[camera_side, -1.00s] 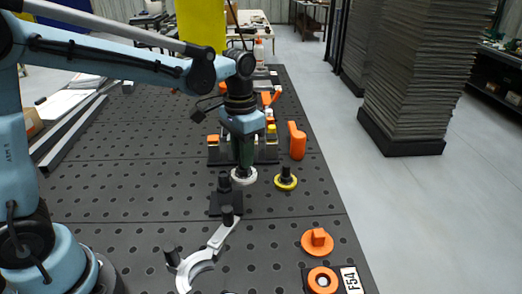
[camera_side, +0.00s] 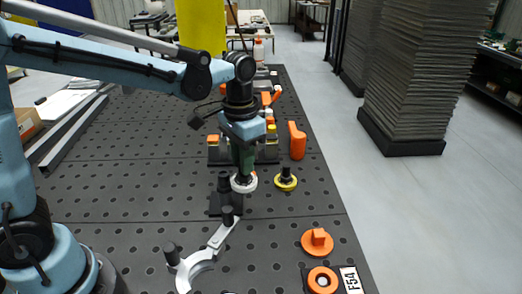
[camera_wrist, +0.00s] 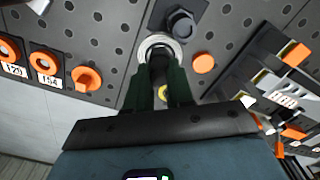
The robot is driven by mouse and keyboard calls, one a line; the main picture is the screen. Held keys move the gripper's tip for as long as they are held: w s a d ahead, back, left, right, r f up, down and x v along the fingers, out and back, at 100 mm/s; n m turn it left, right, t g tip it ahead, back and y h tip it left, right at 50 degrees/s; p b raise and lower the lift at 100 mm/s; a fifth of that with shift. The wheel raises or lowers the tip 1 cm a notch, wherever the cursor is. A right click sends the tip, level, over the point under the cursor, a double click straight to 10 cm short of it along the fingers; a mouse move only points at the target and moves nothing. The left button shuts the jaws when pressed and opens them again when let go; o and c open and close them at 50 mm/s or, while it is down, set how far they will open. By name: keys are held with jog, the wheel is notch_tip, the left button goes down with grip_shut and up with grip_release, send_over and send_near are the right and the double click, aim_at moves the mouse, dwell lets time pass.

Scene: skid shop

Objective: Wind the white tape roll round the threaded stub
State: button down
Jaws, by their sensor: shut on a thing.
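The white tape roll (camera_side: 250,186) is held at the lower end of my gripper (camera_side: 243,178), above the perforated table. In the wrist view the roll (camera_wrist: 146,44) shows as a pale ring at my fingertips (camera_wrist: 160,62), which are shut on it. In the wrist view the stub (camera_wrist: 182,24) is just beyond the roll, to the upper right. The roll is beside the stub, not around it; whether they touch I cannot tell.
A yellow roll with a dark core (camera_side: 287,184) sits to the right. A grey curved bracket (camera_side: 197,262) with dark posts lies in front of the stub. An orange knob (camera_side: 317,242) and orange ring (camera_side: 322,280) are at the front right. A fixture rack (camera_side: 266,155) stands behind.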

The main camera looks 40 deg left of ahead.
jog(key=shift+s+d, duration=0.35)
jog(key=shift+s, duration=0.25)
jog(key=shift+s, duration=0.15)
jog(key=shift+s, duration=0.8)
jog(key=shift+s, duration=0.1)
jog(key=shift+s+a, duration=0.2)
jog(key=shift+s, duration=0.55)
jog(key=shift+s+a, duration=0.1)
